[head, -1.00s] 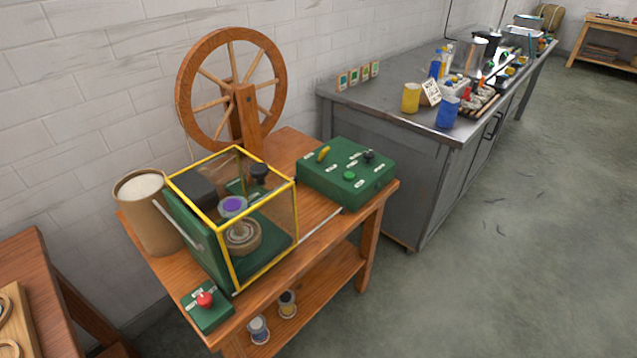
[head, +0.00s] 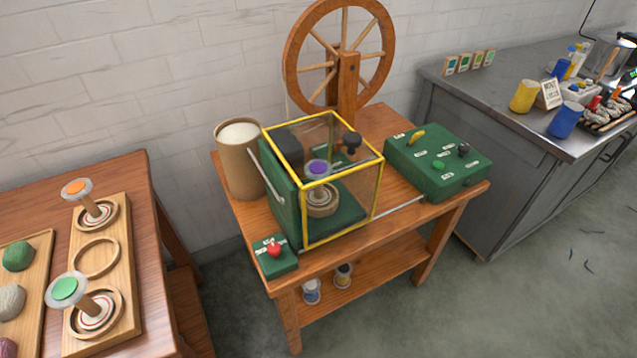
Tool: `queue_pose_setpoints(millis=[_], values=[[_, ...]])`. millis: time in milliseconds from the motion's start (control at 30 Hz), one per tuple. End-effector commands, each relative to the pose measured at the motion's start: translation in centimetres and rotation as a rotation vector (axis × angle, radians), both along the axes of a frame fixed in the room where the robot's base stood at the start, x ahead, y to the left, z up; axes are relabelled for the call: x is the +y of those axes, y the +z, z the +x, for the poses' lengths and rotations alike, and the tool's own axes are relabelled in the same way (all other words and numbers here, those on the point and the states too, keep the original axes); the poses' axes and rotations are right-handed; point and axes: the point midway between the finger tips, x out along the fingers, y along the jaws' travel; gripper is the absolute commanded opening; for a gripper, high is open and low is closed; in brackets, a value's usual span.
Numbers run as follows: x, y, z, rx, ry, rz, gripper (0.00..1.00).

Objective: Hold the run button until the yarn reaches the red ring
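A green control box (head: 437,160) sits on the right of the wooden table. It has a yellow lever (head: 416,136), a green button (head: 438,164) and a black knob (head: 463,149); its small labels are too small to read. A yellow-framed clear guard (head: 381,182) encloses a bobbin with a purple top (head: 317,168) on a round base. I cannot make out yarn or a red ring on this bobbin. A red button (head: 273,249) on a small green box stands at the table's front left corner. My gripper is not in view.
A spinning wheel (head: 345,85) and a brown cylinder (head: 241,172) stand behind the guard. At left, another table holds a wooden rack (head: 121,275) with orange- and green-topped bobbins. A metal counter (head: 500,115) stands at right.

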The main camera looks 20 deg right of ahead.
Motion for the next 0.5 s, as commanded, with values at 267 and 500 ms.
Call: queue_pose_setpoints(millis=[267,500], values=[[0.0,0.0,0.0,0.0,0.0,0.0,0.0],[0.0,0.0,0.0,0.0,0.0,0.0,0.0]])
